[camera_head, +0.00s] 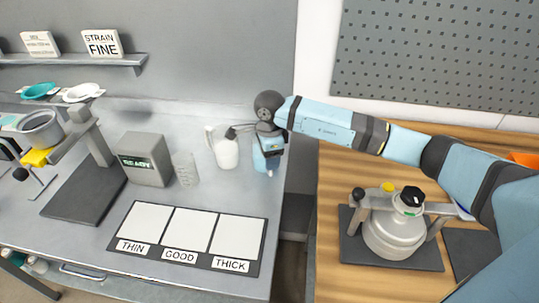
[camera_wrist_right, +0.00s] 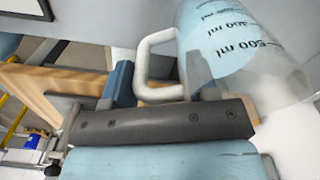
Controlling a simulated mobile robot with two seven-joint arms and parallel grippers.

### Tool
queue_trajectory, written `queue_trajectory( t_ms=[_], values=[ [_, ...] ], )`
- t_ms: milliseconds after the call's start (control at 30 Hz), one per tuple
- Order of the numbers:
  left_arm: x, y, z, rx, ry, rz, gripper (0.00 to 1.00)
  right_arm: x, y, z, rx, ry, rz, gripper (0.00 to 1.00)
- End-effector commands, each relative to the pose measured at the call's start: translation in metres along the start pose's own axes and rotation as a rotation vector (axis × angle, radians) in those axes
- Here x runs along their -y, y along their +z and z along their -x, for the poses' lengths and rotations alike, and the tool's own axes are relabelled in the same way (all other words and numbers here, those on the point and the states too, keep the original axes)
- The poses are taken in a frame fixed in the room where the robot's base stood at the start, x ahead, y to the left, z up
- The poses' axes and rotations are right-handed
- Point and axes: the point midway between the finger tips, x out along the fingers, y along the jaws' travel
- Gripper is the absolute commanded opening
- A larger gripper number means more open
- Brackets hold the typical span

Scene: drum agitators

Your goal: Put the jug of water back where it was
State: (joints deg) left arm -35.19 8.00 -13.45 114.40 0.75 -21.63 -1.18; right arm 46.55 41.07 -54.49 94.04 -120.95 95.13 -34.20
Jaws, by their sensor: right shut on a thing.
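The jug of water, clear with black millilitre marks and pale blue contents, fills the upper right of the right wrist view (camera_wrist_right: 225,35). Its white handle (camera_wrist_right: 150,62) lies between the two fingers of my right gripper (camera_wrist_right: 162,80), which is shut on it. In the head view the right gripper (camera_head: 268,145) hangs above the grey bench, and the pale blue jug (camera_head: 260,160) shows partly behind and below it. Whether the jug touches the bench is hard to tell. My left gripper is not in view.
A white jug (camera_head: 226,153) with its handle at left stands close beside the gripper. A clear beaker (camera_head: 185,169) and a grey READY box (camera_head: 146,160) stand further left. A THIN/GOOD/THICK board (camera_head: 255,262) lies in front. A metal drum (camera_head: 393,235) stands on the wooden table at right.

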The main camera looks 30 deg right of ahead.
Motion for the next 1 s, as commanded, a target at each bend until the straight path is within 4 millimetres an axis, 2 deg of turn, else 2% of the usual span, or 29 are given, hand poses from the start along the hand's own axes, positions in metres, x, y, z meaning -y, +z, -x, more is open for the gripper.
queue_trajectory(
  t_ms=[67, 100, 167, 200, 433, 567, 667, 1000],
  values=[
    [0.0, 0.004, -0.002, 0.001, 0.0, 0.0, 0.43, 0.0, 0.0, -0.004, 0.0, -0.001, 0.0, 0.07],
    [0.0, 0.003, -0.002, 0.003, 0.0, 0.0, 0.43, 0.0, 0.0, -0.002, 0.0, 0.0, 0.0, 0.63],
    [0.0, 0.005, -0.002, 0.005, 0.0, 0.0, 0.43, 0.0, 0.0, -0.002, 0.0, 0.0, 0.0, 0.77],
    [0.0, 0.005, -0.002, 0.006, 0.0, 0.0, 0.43, 0.0, 0.0, -0.002, 0.0, 0.0, 0.0, 0.79],
    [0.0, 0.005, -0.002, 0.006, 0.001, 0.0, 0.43, 0.0, 0.0, -0.002, 0.0, 0.0, 0.0, 0.79],
    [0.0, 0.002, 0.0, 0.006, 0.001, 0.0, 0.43, 0.0, 0.0, 0.005, 0.001, -0.001, 0.0, 0.79],
    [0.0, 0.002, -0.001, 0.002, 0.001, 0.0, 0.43, 0.001, 0.0, 0.02, 0.001, -0.003, 0.001, 0.79],
    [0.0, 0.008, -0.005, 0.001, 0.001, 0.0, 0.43, 0.0, 0.0, 0.091, 0.001, -0.004, 0.001, 0.79]
  ],
)
